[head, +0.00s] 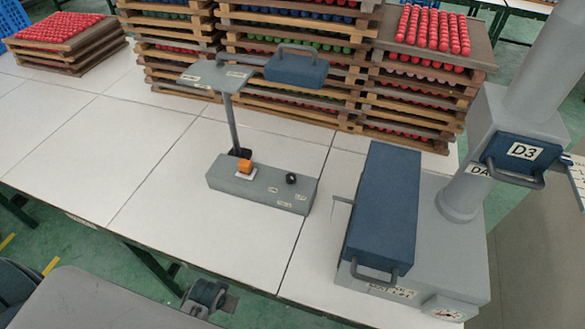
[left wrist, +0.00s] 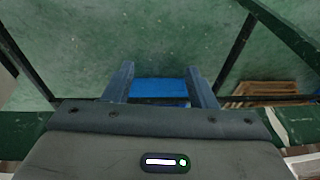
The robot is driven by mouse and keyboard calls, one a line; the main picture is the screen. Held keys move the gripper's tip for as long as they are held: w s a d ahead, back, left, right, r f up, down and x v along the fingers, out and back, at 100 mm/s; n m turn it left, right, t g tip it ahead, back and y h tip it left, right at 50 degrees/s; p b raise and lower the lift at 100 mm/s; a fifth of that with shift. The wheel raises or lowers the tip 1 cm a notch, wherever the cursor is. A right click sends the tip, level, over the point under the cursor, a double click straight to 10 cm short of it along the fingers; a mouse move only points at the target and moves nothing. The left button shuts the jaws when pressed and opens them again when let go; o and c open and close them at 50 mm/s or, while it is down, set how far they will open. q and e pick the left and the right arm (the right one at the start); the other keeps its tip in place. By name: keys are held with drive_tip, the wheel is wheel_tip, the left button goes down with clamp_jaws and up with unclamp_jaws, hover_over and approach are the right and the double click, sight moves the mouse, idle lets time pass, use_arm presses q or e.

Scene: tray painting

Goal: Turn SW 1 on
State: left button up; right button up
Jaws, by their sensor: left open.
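A low grey control box (head: 222,180) stands on the white table in the head view. It carries an orange switch (head: 246,169) on a white plate, a black knob (head: 291,178) and small labels too small to read, so I cannot tell which control is SW 1 or whether it is on. In the left wrist view, my left gripper (left wrist: 159,68) has its two blue fingers spread apart with nothing between them. That view shows floor and table legs, not the control box. My right gripper is not in view.
A post on the control box holds a grey plate and a blue handled box (head: 296,69). A grey machine with a long blue handled cover (head: 385,200) stands to the right, beside a box marked D3 (head: 519,150). Stacked trays (head: 180,75) line the back.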

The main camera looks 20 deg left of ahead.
use_arm(q)
wheel_tip(320, 180, up, 16)
drive_tip(key=w+d+p, duration=0.1)
drive_tip(key=w+p, duration=0.1)
drive_tip(key=g+h+p, duration=0.1)
drive_tip(key=g, duration=0.2)
approach(291, 176)
drive_tip(key=f+p, duration=0.1)
drive_tip(key=f, duration=0.1)
drive_tip(key=f+p, duration=0.1)
drive_tip(key=f, duration=0.5)
drive_tip(key=shift+s+f+p, duration=0.25)
drive_tip(key=shift+p, duration=0.15)
drive_tip(key=shift+c, duration=0.2)
drive_tip(key=c, duration=0.9)
